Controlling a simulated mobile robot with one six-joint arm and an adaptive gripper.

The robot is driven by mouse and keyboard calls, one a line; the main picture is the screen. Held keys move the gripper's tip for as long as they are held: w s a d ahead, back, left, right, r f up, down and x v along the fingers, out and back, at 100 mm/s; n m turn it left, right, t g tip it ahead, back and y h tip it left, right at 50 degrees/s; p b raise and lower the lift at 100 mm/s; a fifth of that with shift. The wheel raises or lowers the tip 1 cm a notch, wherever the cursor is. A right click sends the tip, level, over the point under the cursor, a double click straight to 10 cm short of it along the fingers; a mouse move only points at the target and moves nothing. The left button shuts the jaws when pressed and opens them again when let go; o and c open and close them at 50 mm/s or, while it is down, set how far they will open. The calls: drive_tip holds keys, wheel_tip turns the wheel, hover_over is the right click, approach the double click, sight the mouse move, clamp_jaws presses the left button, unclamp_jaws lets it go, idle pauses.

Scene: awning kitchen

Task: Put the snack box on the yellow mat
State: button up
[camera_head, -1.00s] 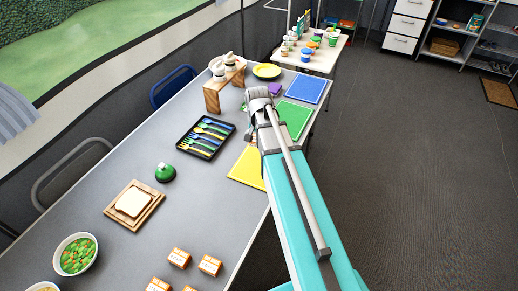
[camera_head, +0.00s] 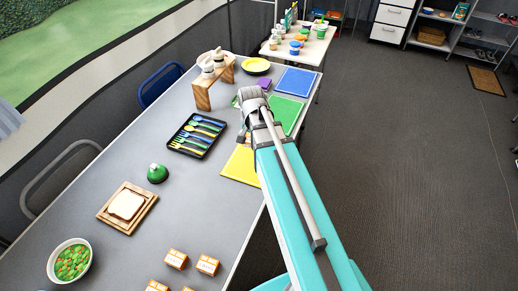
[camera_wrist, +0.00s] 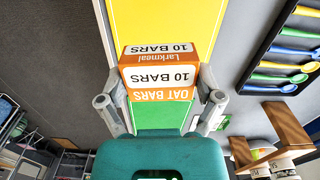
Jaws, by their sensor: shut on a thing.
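The snack box (camera_wrist: 160,78) is orange and white, with "Oat Bars" and "10 Bars" on it upside down in the wrist view. My gripper (camera_wrist: 160,98) is shut on it, a finger on each side. The yellow mat (camera_wrist: 165,20) spreads beyond the box in the wrist view, and the box covers part of its edge. I cannot tell whether the box touches anything below. In the head view the yellow mat (camera_head: 241,166) lies at the table's right edge, partly behind my arm.
A green mat (camera_head: 287,112) and a blue mat (camera_head: 297,82) lie farther along the table. A black cutlery tray (camera_head: 191,151) is left of the yellow mat, with a wooden stand (camera_head: 203,97) beyond it. Several orange and white boxes (camera_head: 207,264) stand at the near end.

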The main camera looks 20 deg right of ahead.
drive_tip(key=shift+m, duration=0.6)
drive_tip(key=s, duration=0.5)
drive_tip(key=shift+s+a+r, duration=0.15)
drive_tip(key=shift+r, duration=0.15)
drive_tip(key=w+d+f+b, duration=0.2)
drive_tip(key=w+f+b, duration=0.1)
drive_tip(key=w, duration=0.1)
drive_tip(key=w+d+f+b, duration=0.2)
drive_tip(key=w+f, duration=0.1)
drive_tip(key=w, duration=0.1)
drive_tip(key=w+d+f+b, duration=0.1)
drive_tip(key=w+f+b, duration=0.2)
drive_tip(key=w, duration=0.1)
drive_tip(key=shift+d+b, duration=0.35)
drive_tip(key=shift+d, duration=0.05)
drive_tip(key=shift+s, duration=0.1)
drive_tip(key=shift+f, duration=0.1)
drive_tip(key=shift+w+d+f+b, duration=0.2)
drive_tip(key=shift+w+f+b, duration=0.25)
drive_tip(key=shift+f+b, duration=1.5)
drive_tip(key=shift+b, duration=0.05)
